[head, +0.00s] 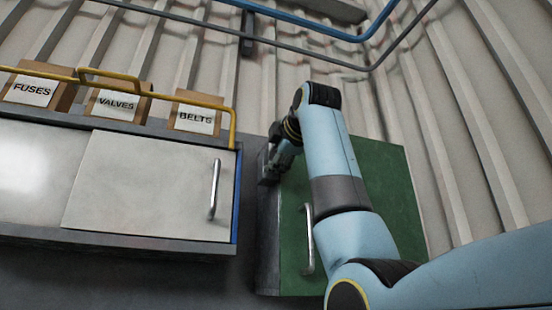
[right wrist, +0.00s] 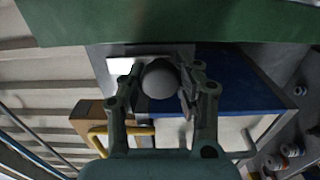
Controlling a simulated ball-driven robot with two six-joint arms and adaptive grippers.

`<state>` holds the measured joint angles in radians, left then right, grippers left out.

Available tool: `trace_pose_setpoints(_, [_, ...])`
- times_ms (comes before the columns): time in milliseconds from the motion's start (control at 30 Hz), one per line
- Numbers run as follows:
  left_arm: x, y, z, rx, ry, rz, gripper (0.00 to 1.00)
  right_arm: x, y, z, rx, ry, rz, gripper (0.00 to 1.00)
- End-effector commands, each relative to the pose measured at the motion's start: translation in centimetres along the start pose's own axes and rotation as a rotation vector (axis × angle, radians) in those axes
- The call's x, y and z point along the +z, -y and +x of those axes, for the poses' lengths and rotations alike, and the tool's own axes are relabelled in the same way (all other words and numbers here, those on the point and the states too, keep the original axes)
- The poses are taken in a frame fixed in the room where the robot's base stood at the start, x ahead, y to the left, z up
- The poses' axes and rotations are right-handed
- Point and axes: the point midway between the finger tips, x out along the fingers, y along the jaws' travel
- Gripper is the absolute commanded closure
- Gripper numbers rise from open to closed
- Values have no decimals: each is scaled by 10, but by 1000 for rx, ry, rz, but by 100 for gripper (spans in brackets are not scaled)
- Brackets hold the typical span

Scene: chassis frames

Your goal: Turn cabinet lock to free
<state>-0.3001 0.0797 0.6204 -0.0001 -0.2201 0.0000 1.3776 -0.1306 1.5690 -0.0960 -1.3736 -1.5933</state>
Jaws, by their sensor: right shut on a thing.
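The green cabinet (head: 385,200) stands at the right of the head view, with a pale bar handle (head: 308,240) on its green face. My right arm reaches over it to its left edge, where my right gripper (head: 274,170) is. In the right wrist view, a round grey knob (right wrist: 160,82), seemingly the cabinet lock, sits between the fingers of my right gripper (right wrist: 158,88). The fingers are shut on it from both sides. The green cabinet edge (right wrist: 180,22) spans the top of that view. The lock's marking or turned position cannot be made out. My left gripper is not in view.
A grey cabinet with a white sliding door (head: 145,185) stands at left, across a narrow gap. A yellow rail (head: 190,98) and boxes marked FUSES (head: 34,92), VALVES (head: 115,103) and BELTS (head: 195,120) are on top. Blue pipe (head: 310,25) runs along the corrugated wall.

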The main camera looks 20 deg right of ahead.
Motion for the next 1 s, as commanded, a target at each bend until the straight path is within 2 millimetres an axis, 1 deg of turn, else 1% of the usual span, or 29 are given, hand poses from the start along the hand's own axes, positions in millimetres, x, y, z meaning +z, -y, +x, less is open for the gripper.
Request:
trace_pose_setpoints(33, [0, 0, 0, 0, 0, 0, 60, -1, 3, 1, -8, -1, 0, 100])
trace_pose_setpoints(100, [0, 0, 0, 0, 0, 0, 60, -1, 3, 1, -8, -1, 0, 100])
trace_pose_setpoints(133, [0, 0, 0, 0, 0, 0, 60, -1, 3, 1, -8, -2, 0, 66])
trace_pose_setpoints(300, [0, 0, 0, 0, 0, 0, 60, -1, 3, 1, -6, -1, 1, 44])
trace_pose_setpoints(333, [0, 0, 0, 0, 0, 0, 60, 0, 2, 1, -5, -1, 1, 43])
trace_pose_setpoints(567, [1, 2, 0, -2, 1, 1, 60, 0, 1, 0, -3, -1, 1, 43])
trace_pose_setpoints(667, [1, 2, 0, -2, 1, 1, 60, 0, 1, -5, -2, -1, 1, 43])
trace_pose_setpoints(767, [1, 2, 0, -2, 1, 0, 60, -1, 0, -20, 1, -2, 2, 43])
trace_pose_setpoints(1000, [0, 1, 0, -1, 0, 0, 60, -1, 0, -74, 1, -1, 2, 43])
